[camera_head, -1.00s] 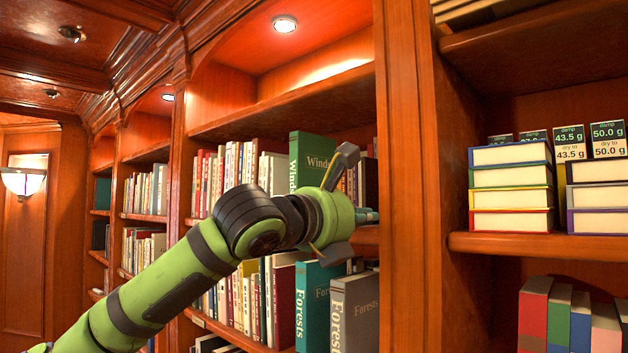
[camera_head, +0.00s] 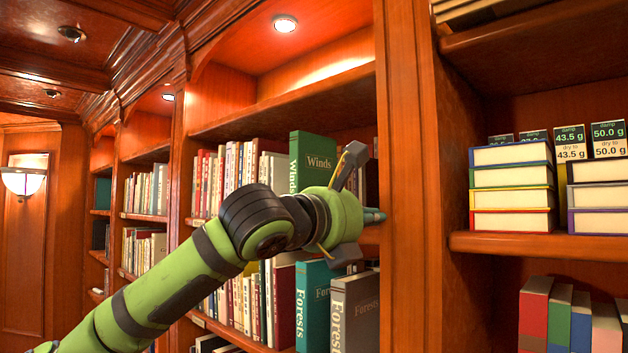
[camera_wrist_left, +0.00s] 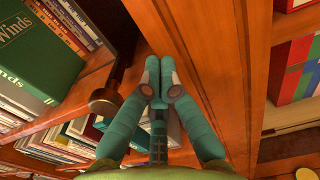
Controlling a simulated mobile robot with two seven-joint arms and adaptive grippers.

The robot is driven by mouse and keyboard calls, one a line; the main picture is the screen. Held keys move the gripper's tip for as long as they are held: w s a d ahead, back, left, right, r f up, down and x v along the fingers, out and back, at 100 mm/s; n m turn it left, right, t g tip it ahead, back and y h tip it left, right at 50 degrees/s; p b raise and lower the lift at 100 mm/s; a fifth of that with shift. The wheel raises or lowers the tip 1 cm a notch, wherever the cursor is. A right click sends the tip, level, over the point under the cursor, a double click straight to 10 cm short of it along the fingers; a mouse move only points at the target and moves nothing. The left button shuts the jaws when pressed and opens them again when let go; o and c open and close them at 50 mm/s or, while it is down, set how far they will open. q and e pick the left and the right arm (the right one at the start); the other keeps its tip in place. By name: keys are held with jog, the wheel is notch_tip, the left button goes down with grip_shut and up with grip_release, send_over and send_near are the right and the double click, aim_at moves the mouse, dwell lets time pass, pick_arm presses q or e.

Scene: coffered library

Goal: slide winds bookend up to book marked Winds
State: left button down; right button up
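The green book marked Winds (camera_head: 316,160) stands upright on the middle shelf, at the right end of a row of books. It also shows at the left of the left wrist view (camera_wrist_left: 35,60). A dark bronze piece with a rounded end (camera_wrist_left: 104,101), which looks like the winds bookend, is at the shelf edge between the book and my fingers, apart from the book. My left gripper (camera_head: 374,215) is at the shelf's right end, near the upright. In the left wrist view its teal fingertips (camera_wrist_left: 159,76) are together with nothing seen between them. My right gripper is not in view.
A wooden upright (camera_head: 407,180) stands close on the right of my left gripper. The shelf below holds books marked Forests (camera_head: 354,312). Beyond the upright, a stack of books (camera_head: 510,188) and small weight signs (camera_head: 608,140) stand on another shelf.

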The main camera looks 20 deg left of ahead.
pick_arm(q)
jog(key=shift+s+d, duration=0.25)
jog(key=shift+d, duration=0.45)
jog(key=shift+s+d, duration=0.25)
jog(key=shift+d, duration=0.4)
jog(key=shift+s+a, duration=0.1)
jog(key=shift+s, duration=0.1)
jog(key=v, duration=1.1)
jog(key=shift+s, duration=0.3)
